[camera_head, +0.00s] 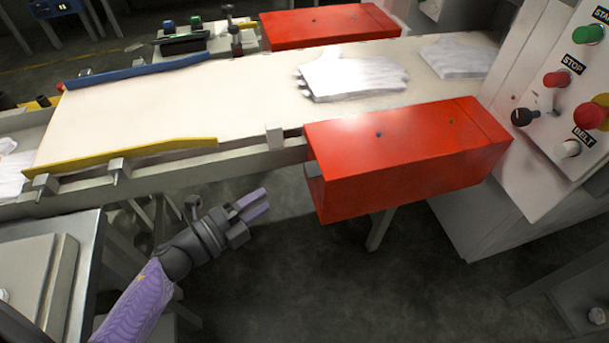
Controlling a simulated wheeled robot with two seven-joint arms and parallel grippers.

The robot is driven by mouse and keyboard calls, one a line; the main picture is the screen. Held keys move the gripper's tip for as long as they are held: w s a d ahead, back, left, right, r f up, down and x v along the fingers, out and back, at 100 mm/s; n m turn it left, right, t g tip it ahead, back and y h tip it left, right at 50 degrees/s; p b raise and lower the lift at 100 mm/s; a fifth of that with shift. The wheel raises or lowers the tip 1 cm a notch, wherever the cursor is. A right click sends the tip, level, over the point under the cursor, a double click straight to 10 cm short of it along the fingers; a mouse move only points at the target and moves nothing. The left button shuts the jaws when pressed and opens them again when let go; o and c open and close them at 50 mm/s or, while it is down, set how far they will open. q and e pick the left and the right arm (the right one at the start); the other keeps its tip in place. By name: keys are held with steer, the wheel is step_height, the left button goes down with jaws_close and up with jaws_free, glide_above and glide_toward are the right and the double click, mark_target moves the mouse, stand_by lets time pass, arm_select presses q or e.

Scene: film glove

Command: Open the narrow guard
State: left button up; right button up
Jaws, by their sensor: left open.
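Two red box-shaped guards flank the conveyor. The near red guard (390,170) hangs along the conveyor's front side, with an open end facing left. The far red guard (325,27) lies along the back side. I cannot tell for sure which one is the narrow guard. My left gripper (257,203) is open and empty, below the conveyor's front edge and left of the near guard, apart from it. Its fingers point up and right. My right gripper is not in view.
White gloves (352,76) lie on the conveyor belt (200,100). A yellow rail (120,156) and a blue rail (140,72) edge the belt. A control panel (570,90) with buttons stands at right. A grey table (50,275) is at lower left.

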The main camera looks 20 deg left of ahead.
arm_select(q)
steer(key=w+d+r+m+h+b, duration=0.1)
steer(key=w+d, duration=0.5)
steer(key=w, duration=0.2)
steer(key=shift+w+r+m+b, duration=0.15)
steer(key=shift+r+m+b, duration=0.1)
steer(key=shift+m+b, duration=0.15)
steer(key=shift+d, duration=0.1)
steer(key=c, duration=0.5)
jaws_close()
steer(key=shift+f, duration=0.1)
